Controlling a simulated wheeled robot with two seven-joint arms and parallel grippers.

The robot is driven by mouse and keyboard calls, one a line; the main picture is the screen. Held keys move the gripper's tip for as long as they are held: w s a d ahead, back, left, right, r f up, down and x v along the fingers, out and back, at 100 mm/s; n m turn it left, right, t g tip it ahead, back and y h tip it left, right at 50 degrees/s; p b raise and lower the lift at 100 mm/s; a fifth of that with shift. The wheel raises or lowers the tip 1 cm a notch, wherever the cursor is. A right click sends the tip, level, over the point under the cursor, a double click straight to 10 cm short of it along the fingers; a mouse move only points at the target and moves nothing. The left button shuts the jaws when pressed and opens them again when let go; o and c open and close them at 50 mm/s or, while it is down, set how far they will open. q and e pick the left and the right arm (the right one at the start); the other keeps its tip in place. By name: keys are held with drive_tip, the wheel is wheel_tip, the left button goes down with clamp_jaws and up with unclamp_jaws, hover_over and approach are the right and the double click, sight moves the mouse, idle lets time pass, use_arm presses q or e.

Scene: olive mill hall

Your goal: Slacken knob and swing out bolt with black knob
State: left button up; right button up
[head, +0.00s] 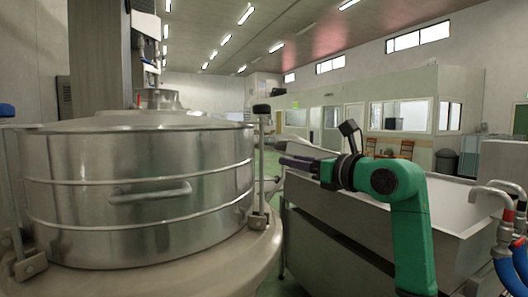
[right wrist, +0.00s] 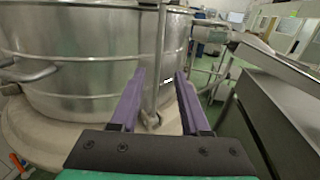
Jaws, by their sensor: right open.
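The bolt with the black knob (head: 262,109) stands upright at the right side of the steel vessel (head: 130,190). Its rod (head: 262,160) runs down to a small bracket (head: 258,221) on the vessel's rim ledge. My right gripper (head: 286,162) is open and empty, just right of the rod at mid-height, below the knob. In the right wrist view the rod (right wrist: 163,52) appears in line with the gap between the purple fingers (right wrist: 160,76), with its bracket (right wrist: 151,119) lower down. The knob is out of that view. My left gripper is not in view.
A bolt with a blue knob (head: 7,110) stands at the vessel's left. A horizontal handle (head: 150,194) juts from the vessel's front. A grey steel trough (head: 335,225) lies below and right of my right arm. Blue hoses (head: 510,270) are at far right.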

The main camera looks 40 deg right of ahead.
sight(262, 154)
drive_tip(key=w+p, duration=0.2)
drive_tip(key=w, duration=0.2)
drive_tip(key=w+d+p, duration=0.1)
drive_tip(key=w+p, duration=0.1)
drive_tip(key=w, duration=0.2)
drive_tip(key=w+p, duration=0.2)
drive_tip(key=w, duration=0.3)
drive_tip(key=shift+d+r+p, duration=0.1)
drive_tip(key=shift+d+p, duration=0.1)
drive_tip(key=shift+p, duration=0.1)
drive_tip(key=shift+w, duration=0.2)
clamp_jaws()
